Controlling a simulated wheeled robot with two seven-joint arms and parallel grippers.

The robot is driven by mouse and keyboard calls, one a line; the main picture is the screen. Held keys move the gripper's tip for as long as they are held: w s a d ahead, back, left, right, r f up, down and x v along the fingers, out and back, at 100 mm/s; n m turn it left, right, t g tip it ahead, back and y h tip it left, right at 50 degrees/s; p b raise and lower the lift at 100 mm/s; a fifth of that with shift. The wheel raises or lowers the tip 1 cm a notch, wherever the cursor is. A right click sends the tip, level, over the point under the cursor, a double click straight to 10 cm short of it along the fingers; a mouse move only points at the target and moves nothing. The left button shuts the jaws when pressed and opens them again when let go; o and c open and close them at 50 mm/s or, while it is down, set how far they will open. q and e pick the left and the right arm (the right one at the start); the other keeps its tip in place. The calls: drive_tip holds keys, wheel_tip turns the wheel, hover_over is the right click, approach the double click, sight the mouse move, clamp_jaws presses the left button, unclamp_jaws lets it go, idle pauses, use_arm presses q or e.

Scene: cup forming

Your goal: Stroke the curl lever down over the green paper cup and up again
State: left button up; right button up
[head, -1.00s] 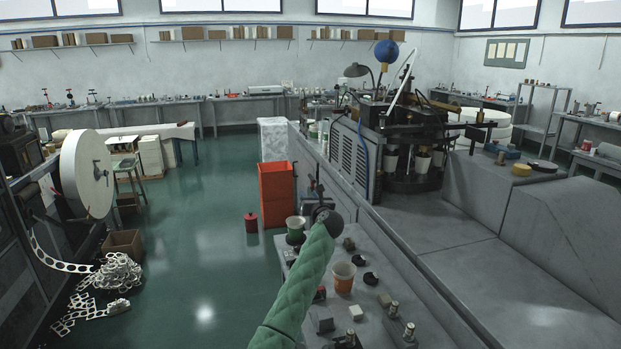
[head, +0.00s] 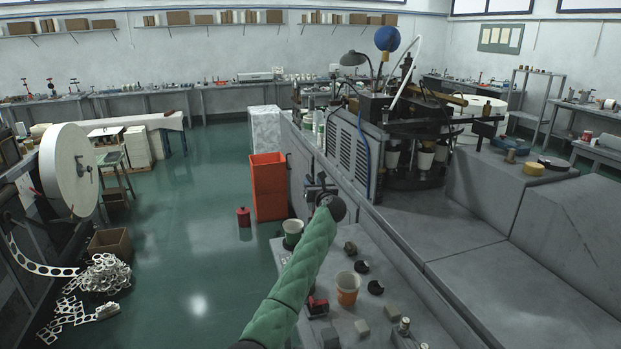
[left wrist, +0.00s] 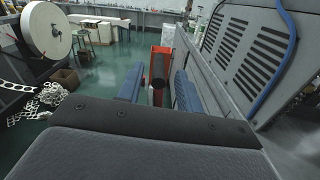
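The green paper cup (head: 292,233) stands upright on the grey side bench, left of my green-sleeved left arm, with its white inside showing. My left gripper (head: 321,190) is beyond the dark round wrist end of that arm, over the far end of the bench. In the left wrist view its two blue fingers (left wrist: 158,90) stand apart. A dark round-ended piece (left wrist: 158,72), perhaps the curl lever's grip, shows between them with space on both sides. The rest of the lever is hidden or too small to make out. My right gripper is not in view.
An orange-red paper cup (head: 347,288) and small dark and grey parts stand on the bench near my forearm. A tall orange bin (head: 268,187) stands beyond the bench. The large cup machine (head: 350,150) rises to the right.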

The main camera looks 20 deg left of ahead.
sight(310, 178)
use_arm(q)
drive_tip(key=shift+p+x, duration=0.4)
drive_tip(key=shift+x, duration=1.15)
drive_tip(key=shift+a+f, duration=0.1)
drive_tip(key=shift+a, duration=0.05)
drive_tip(key=shift+c, duration=0.5)
clamp_jaws()
